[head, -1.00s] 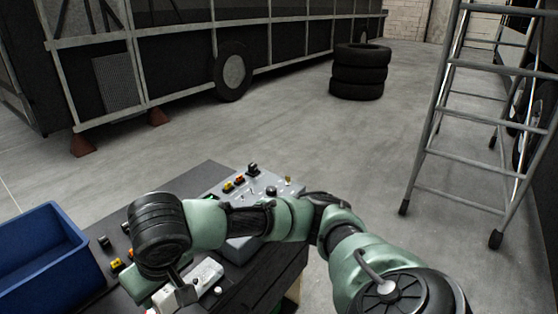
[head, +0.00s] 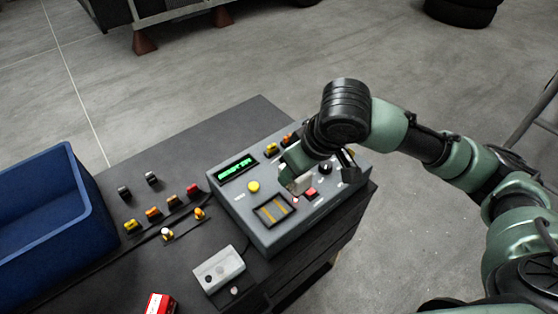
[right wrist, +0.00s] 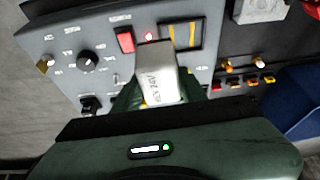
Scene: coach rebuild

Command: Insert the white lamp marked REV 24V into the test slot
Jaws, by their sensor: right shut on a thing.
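My right gripper (head: 300,170) is shut on a white lamp (right wrist: 160,75) and holds it over the grey test box (head: 222,190). The lamp bears upside-down lettering, partly readable as 24V, in the right wrist view. In the head view only a pale part of the lamp (head: 299,185) shows under the gripper. A dark rectangular slot with yellow stripes (head: 273,210) is on the box's top. It also shows in the right wrist view (right wrist: 183,35), just beyond the lamp's far end. Whether the lamp touches the box cannot be told. My left gripper is not in view.
The box carries a green display (head: 238,168), a yellow button (head: 253,187), a red switch (head: 311,193) and a knob (head: 325,168). A white block (head: 218,269), a red item (head: 160,304), several small coloured parts and a blue bin (head: 75,225) lie left of it.

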